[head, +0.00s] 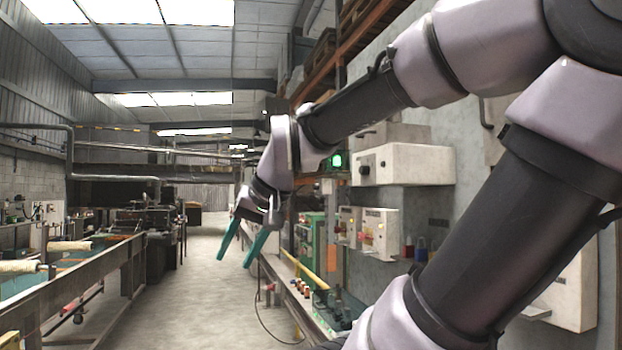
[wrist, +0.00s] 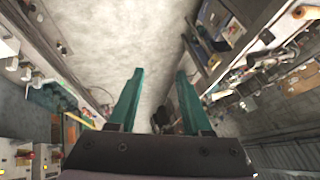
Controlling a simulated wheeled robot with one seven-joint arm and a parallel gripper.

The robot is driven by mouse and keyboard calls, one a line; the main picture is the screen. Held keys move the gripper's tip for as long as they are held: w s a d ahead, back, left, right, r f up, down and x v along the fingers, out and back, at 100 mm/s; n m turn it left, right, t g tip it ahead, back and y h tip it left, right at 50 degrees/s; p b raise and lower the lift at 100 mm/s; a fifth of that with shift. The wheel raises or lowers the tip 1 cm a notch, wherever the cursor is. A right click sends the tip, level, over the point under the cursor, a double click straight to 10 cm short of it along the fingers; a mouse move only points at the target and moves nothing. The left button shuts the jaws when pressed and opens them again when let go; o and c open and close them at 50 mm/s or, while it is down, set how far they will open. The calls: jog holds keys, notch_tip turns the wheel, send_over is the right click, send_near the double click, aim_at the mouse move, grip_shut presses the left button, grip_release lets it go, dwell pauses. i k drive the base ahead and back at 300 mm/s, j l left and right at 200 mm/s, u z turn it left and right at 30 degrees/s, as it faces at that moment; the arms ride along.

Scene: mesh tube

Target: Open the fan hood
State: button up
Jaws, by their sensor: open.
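My gripper (head: 235,260) hangs in the middle of the head view, with its two teal fingers spread apart and pointing down over the aisle. In the wrist view my gripper (wrist: 160,76) also shows open, with nothing between its fingers, only the floor far beyond. I cannot make out a fan hood for certain in either view. A pale wall-mounted box (head: 405,164) with a dark round knob on its left end is on the right wall, behind my arm. My gripper is apart from it and touches nothing. My arm hides part of the right wall.
Control boxes (head: 378,234) with coloured buttons and a green cabinet (head: 312,240) stand along the right wall, above a long bench (head: 290,272). A long table-like machine (head: 100,275) runs along the left. The concrete aisle (head: 200,290) between them is clear.

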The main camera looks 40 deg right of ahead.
aim_at(387, 139)
jog(key=z, duration=0.4)
jog(key=i+j+z, duration=0.1)
jog(key=z, duration=0.3)
jog(key=j+z, duration=0.1)
jog(key=z, duration=0.3)
jog(key=i+j+z, duration=0.1)
jog(key=z, duration=0.3)
